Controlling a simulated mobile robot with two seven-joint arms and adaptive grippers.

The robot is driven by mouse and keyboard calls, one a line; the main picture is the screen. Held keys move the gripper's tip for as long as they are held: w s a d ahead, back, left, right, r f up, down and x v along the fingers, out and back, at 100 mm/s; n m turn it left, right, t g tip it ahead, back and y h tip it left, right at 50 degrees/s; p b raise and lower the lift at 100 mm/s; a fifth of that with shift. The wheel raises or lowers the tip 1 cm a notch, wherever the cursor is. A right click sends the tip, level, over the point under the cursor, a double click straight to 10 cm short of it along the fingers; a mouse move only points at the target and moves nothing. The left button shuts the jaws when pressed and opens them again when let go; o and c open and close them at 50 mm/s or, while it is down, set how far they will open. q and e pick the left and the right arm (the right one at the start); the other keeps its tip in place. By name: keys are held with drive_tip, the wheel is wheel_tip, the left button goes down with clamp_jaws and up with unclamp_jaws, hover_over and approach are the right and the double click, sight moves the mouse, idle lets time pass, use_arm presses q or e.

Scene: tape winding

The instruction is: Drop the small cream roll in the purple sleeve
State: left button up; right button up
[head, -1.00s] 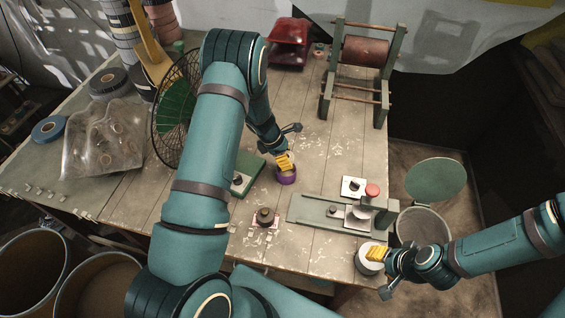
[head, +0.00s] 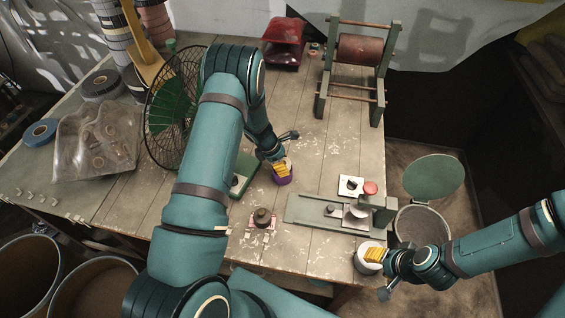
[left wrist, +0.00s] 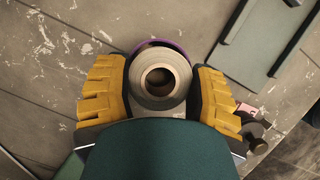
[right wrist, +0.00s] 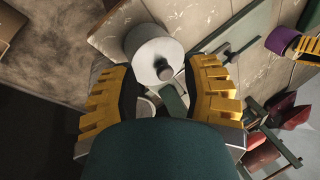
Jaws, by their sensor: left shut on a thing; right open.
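The small cream roll (left wrist: 160,75) is between the yellow fingers of my left gripper (left wrist: 158,95), its round end and dark core facing the left wrist camera. The purple sleeve (head: 284,179) stands on the table right below the left gripper (head: 281,168). Its purple rim (left wrist: 155,43) shows as an arc behind the roll in the left wrist view. The fingers hide how far the roll is inside. The right wrist view also shows the sleeve (right wrist: 284,38). My right gripper (head: 378,256) is open and empty at the table's front right edge, close to a white cylinder (right wrist: 154,52).
A green-grey fixture (head: 318,210) and a red button (head: 370,188) lie right of the sleeve. A dark knobbed weight (head: 263,217) stands nearer the front. A wire fan (head: 165,110) stands behind my left arm. An open bin (head: 420,225) is beyond the right edge.

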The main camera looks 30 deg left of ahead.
use_arm(q)
drive_tip(key=shift+f, duration=0.1)
idle(0.6)
drive_tip(key=o, duration=1.3)
drive_tip(key=shift+o, duration=0.2)
drive_tip(key=shift+r+p, duration=0.6)
drive_tip(key=shift+r, duration=2.45)
